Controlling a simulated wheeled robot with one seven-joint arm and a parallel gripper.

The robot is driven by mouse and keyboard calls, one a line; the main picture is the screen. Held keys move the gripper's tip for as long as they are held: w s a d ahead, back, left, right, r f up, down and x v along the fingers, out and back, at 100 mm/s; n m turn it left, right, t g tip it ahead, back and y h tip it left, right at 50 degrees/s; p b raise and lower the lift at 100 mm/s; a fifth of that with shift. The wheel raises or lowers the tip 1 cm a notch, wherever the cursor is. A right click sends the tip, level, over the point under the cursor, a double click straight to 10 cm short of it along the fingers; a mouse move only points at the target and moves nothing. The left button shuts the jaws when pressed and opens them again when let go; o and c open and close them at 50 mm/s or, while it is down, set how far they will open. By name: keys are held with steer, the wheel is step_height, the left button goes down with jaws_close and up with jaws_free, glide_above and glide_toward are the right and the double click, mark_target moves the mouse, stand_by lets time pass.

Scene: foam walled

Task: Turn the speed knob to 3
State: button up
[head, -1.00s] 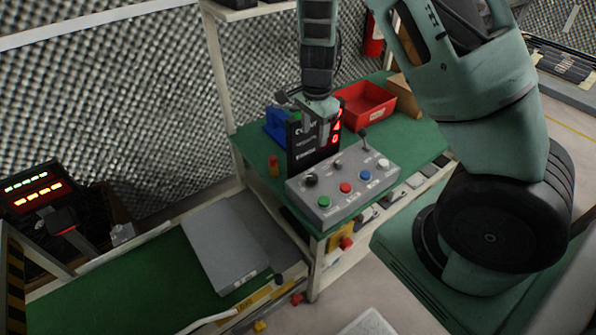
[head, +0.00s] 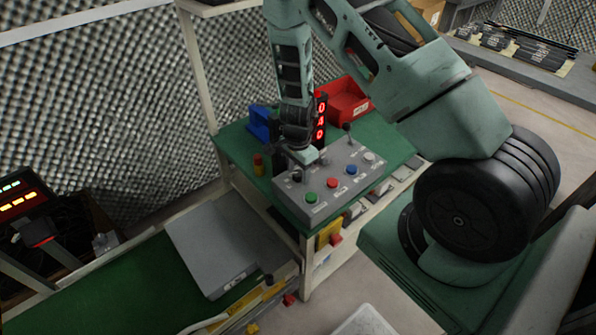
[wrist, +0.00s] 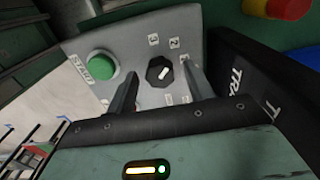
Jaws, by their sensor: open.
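The speed knob (wrist: 160,73) is a black knob with a white pointer mark, on the grey control box (head: 322,190). In the wrist view it sits between the two spread fingers of my gripper (wrist: 162,78), with a gap visible on each side. Small number labels (wrist: 174,43) ring the knob; I cannot read them surely. The pointer lies towards the upper right of the wrist view. In the head view my gripper (head: 301,163) is over the box's left part and largely hides the knob.
A green button (wrist: 101,66) is close to one finger. Red (head: 331,183) and blue (head: 352,170) buttons and a lever (head: 347,130) share the box. A dark display (head: 320,118) with red digits stands behind. A red bin (head: 347,103) is at the back.

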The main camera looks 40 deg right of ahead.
steer(key=c, duration=1)
steer(key=shift+o, duration=0.2)
steer(key=shift+f+n, duration=0.1)
steer(key=shift+n, duration=0.2)
steer(key=n+b, duration=0.1)
steer(key=n, duration=0.2)
steer(key=shift+n, duration=0.3)
steer(key=n, duration=0.4)
steer(key=shift+n+b, duration=0.3)
steer(key=o, duration=1)
steer(key=shift+c, duration=0.2)
